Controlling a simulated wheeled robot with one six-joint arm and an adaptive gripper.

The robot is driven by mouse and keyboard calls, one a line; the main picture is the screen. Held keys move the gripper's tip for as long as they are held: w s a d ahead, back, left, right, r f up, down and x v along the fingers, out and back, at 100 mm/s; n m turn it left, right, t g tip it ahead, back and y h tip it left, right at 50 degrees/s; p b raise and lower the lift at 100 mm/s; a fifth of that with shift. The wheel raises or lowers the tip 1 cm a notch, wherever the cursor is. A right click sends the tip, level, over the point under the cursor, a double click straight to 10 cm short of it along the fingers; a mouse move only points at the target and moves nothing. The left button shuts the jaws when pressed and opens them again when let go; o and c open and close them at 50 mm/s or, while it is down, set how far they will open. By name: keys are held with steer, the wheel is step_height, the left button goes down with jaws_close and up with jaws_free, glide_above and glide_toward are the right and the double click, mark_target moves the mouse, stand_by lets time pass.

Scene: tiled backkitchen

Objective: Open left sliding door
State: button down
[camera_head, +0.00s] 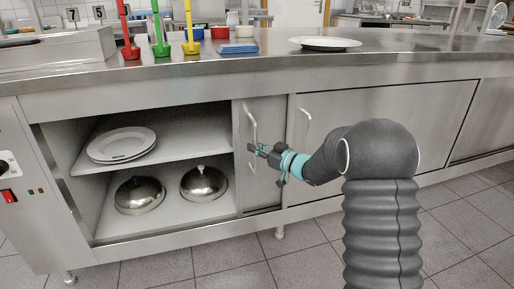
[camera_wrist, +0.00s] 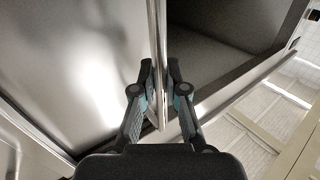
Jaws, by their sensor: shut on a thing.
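The left sliding door (camera_head: 262,190) shows in the head view as a narrow steel strip beside the right door (camera_head: 400,130), which seems to cover the rest of it. Its curved upright handle (camera_head: 251,122) is near its left edge. In the wrist view, my fingers (camera_wrist: 160,92) lie on either side of a thin upright metal bar (camera_wrist: 157,40), which appears to be the handle. The fingers hide part of it.
The open left compartment holds stacked plates (camera_head: 122,144) on a shelf (camera_head: 195,140) and two metal domes, one left (camera_head: 140,195) and one right (camera_head: 203,183), below. The right door has its own handle (camera_head: 302,125). The steel counter (camera_head: 400,58) overhangs above. Tiled floor (camera_head: 450,220) is clear in front.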

steer(key=shift+w+r, duration=0.1)
steer(key=shift+r, duration=0.1)
steer(key=c, duration=1.2)
jaws_free()
steer(key=shift+d+f, duration=0.1)
steer(key=v, duration=1.2)
